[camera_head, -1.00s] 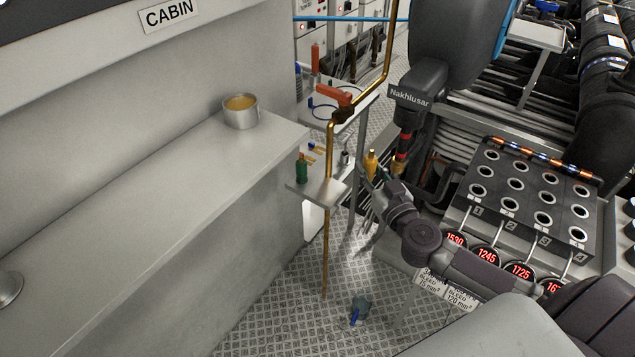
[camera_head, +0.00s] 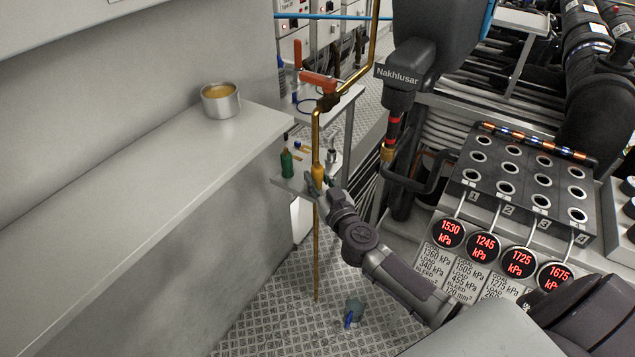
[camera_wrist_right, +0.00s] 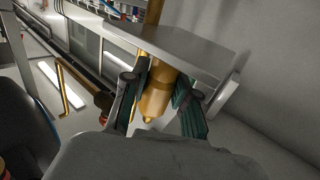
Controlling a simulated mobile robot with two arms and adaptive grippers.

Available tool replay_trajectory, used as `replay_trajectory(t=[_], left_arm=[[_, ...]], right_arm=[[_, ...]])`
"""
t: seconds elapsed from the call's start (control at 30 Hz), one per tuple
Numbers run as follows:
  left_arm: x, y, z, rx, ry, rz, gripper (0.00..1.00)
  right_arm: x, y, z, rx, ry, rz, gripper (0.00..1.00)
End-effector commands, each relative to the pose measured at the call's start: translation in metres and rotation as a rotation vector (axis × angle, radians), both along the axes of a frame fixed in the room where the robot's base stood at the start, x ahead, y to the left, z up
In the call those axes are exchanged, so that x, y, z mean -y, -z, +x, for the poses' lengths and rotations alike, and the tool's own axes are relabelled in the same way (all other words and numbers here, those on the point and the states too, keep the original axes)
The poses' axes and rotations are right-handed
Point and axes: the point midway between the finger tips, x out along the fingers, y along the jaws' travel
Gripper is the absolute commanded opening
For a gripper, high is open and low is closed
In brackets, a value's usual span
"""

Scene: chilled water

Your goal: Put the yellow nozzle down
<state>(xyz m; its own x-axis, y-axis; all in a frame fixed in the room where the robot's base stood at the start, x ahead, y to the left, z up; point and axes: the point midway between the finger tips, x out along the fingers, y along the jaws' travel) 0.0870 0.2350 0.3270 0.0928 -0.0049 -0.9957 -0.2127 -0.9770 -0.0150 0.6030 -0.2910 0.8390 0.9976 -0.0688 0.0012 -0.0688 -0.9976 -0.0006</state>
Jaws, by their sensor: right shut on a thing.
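The yellow nozzle (camera_head: 318,171) is held in my right gripper (camera_head: 320,183), at the front edge of a small grey shelf. In the right wrist view the nozzle (camera_wrist_right: 157,97) sits between the two dark fingers of the gripper (camera_wrist_right: 158,98). The shelf (camera_wrist_right: 190,52) lies just beyond it there. I cannot tell whether the nozzle touches the shelf. A green nozzle (camera_head: 286,163) stands upright on the left of the shelf (camera_head: 290,183). My left gripper is not in view.
A brass pipe (camera_head: 316,135) with a red-handled valve (camera_head: 319,82) runs vertically by the shelf. A long grey counter (camera_head: 140,190) with a metal cup (camera_head: 220,101) is on the left. A block with several holes (camera_head: 520,190) is on the right. A blue-grey object (camera_head: 354,312) lies on the floor.

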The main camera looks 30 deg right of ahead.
Motion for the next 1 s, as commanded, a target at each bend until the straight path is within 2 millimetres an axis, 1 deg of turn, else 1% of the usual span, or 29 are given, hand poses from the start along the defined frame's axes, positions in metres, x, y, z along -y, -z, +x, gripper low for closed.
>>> replay_trajectory(t=[0.1,0.23,0.27,0.3,0.4,0.67,0.77,0.87,0.97,1.0], left_arm=[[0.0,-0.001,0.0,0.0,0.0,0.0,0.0],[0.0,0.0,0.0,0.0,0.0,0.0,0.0],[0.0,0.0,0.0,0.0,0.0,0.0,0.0],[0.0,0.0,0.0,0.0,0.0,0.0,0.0],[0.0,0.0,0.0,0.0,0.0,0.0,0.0],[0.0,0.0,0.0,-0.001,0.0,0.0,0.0],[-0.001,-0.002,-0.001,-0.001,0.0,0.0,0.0],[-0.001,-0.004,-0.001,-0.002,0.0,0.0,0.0],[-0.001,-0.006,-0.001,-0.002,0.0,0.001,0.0],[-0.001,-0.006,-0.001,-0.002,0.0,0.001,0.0]], right_arm=[[0.0,-0.002,0.0,0.0,0.0,-0.001,0.0],[0.0,0.002,0.0,0.0,0.0,-0.002,0.0],[0.0,0.002,0.0,0.0,0.0,-0.002,0.31],[0.0,0.001,0.0,0.0,0.0,-0.002,0.38],[0.0,0.001,0.0,0.0,0.0,-0.001,0.53],[0.0,0.001,0.0,0.0,0.0,-0.001,0.53],[0.0,-0.003,0.0,0.001,0.0,0.001,0.53],[-0.001,-0.001,-0.013,-0.003,0.0,-0.003,0.53],[-0.002,-0.002,-0.033,-0.003,-0.002,-0.003,0.53],[-0.003,-0.001,-0.042,-0.004,-0.001,-0.002,0.53]])
